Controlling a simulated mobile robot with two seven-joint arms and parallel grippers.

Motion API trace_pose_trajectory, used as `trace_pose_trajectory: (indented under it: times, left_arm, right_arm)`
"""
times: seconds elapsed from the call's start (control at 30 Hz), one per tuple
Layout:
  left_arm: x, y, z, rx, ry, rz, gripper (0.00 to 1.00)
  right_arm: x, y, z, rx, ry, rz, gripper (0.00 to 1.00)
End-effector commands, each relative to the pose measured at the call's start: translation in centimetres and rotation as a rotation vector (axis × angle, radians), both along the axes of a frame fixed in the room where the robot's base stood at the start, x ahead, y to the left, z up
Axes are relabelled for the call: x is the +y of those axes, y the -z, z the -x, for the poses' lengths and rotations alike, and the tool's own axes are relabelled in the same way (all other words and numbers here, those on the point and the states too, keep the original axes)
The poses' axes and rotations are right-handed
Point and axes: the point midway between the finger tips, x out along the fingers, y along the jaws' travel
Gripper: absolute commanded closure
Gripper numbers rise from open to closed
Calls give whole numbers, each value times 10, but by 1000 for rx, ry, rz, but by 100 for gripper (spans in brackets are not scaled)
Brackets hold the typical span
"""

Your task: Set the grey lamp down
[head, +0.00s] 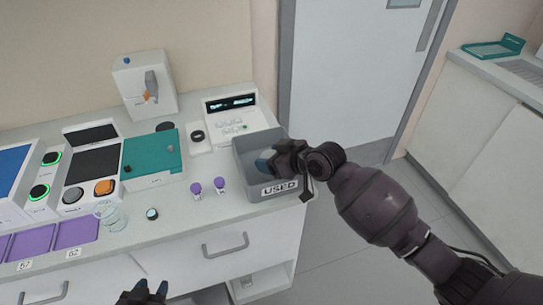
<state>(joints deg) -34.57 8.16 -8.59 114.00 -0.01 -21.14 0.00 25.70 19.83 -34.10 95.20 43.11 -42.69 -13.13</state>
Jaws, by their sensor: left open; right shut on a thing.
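My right gripper (268,163) reaches in from the right over the grey bin marked USED (279,189). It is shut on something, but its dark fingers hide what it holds. Its bluish fingertips are at or just inside the bin's opening; I cannot tell whether they touch the bin. No grey lamp can be clearly made out in the grip. A round grey cap (72,196) sits beside an orange one (104,187) on a white unit on the counter. My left gripper (147,291) is open and low at the bottom edge, in front of the drawers, partly cut off.
Two purple-capped tubes (196,187) stand left of the bin. A teal-topped box (152,156) and a display unit (231,114) stand behind. The counter's front strip is mostly clear.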

Motion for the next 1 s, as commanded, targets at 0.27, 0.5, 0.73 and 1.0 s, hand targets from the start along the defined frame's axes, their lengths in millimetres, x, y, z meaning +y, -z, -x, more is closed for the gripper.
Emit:
trace_pose_trajectory:
  times: [0.27,0.5,0.73,1.0]
  left_arm:
    - [0,2,-2,-4,2,0,57]
    - [-1,1,-3,-6,2,0,57]
    - [0,1,-3,-5,2,0,57]
    - [0,-5,-1,-4,0,0,57]
  right_arm:
    - [0,7,0,0,0,0,63]
    - [0,6,0,1,0,1,13]
    - [0,6,0,1,0,1,12]
    - [-5,-9,3,0,0,2,12]
